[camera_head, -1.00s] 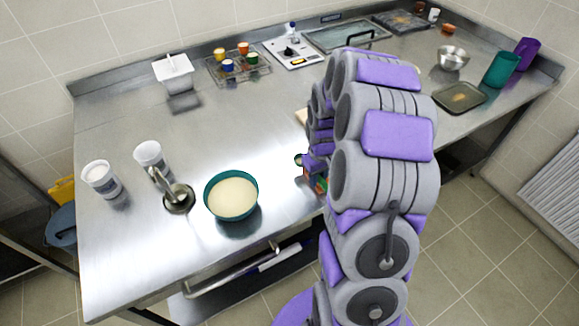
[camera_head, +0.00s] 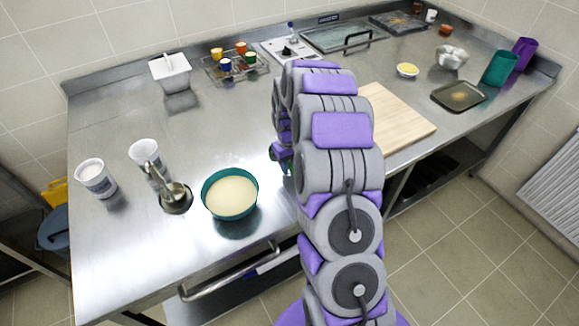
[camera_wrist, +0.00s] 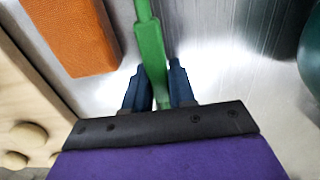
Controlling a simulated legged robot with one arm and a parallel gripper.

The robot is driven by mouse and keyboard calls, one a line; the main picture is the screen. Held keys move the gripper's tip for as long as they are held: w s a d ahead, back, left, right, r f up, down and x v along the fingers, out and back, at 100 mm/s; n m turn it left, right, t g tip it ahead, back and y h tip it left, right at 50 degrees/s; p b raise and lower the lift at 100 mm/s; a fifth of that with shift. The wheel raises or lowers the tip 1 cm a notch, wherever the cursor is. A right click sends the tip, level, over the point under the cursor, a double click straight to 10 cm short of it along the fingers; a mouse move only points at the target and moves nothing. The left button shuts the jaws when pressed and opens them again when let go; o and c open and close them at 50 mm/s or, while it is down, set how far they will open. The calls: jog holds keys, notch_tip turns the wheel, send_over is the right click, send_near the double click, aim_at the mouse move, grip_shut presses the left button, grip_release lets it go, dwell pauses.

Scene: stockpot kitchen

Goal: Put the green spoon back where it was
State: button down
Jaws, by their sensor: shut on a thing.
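The green spoon (camera_wrist: 150,45) shows in the wrist view as a green handle between the two blue fingers. My gripper (camera_wrist: 156,80) is shut on this handle. The handle runs up out of the wrist view's top edge, so the spoon's other end is out of sight. In the head view my arm hides the gripper and most of the spoon. The gripper is behind the arm, right of a teal bowl (camera_head: 233,217) of pale batter. A teal rim (camera_wrist: 313,60) shows at the wrist view's right edge. I cannot tell whether the spoon touches the counter.
An orange block (camera_wrist: 72,35) lies left of the spoon, beside a wooden board (camera_wrist: 18,85); a board (camera_head: 400,120) shows right of my arm. A metal ladle (camera_head: 172,192) and two white tubs (camera_head: 95,178) stand left of the bowl. The left-middle counter (camera_head: 130,115) is clear.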

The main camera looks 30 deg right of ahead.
jog(key=shift+d, duration=0.1)
jog(key=shift+d+f, duration=0.1)
jog(key=shift+f, duration=0.05)
jog(key=c, duration=1.2)
grip_release()
jog(key=shift+d, duration=0.15)
